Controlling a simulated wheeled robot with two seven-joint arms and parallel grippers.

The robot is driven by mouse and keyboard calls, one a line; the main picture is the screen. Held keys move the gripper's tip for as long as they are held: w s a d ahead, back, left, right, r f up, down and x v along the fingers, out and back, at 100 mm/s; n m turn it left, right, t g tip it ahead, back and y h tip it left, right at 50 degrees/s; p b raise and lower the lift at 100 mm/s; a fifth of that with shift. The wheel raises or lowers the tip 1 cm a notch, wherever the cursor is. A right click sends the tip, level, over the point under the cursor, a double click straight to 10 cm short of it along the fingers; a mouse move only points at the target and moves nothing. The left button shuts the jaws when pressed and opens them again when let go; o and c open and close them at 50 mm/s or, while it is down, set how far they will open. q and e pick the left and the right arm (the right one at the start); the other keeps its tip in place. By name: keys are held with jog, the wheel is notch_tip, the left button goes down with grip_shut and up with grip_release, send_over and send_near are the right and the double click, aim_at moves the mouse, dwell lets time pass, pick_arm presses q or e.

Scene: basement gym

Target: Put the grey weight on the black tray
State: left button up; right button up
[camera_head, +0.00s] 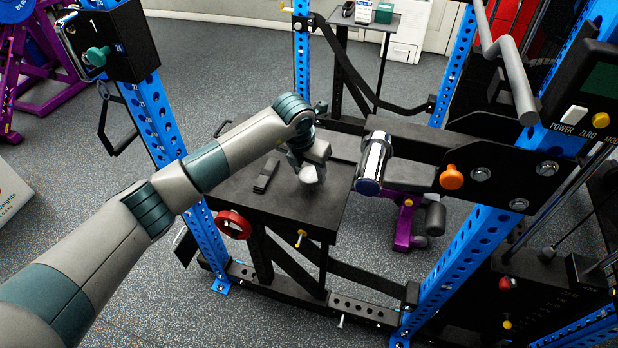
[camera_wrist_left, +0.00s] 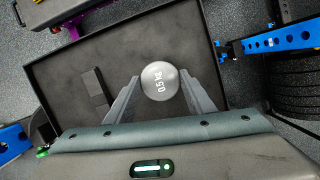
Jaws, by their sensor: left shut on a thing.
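The grey weight (camera_wrist_left: 160,80) is a small round disc with pale markings, held between the two fingers of my left gripper in the left wrist view. My left gripper (camera_head: 311,166) is shut on it above the black tray. The black tray (camera_head: 290,206) is a dark, flat surface inside the rack in the head view. In the left wrist view the tray (camera_wrist_left: 135,55) shows a thin raised rim and fills the area behind the weight. I cannot tell whether the weight touches it. My right gripper is not in view.
A small dark block (camera_head: 266,176) lies on the tray, left of my gripper. A chrome-ended bar (camera_head: 374,163) juts close to the gripper's right. Blue rack posts (camera_head: 205,240) stand around the tray. Bare tray surface lies in front of the gripper.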

aim_at(308, 176)
pick_arm(q)
notch_tip(308, 176, down, 3)
jog(key=shift+r+p, duration=0.2)
jog(key=shift+p, duration=0.35)
jog(key=shift+f, duration=0.2)
jog(key=shift+f, duration=0.1)
jog(key=o, duration=1.5)
jog(key=shift+b+v, duration=2.45)
jog(key=shift+v, duration=3.6)
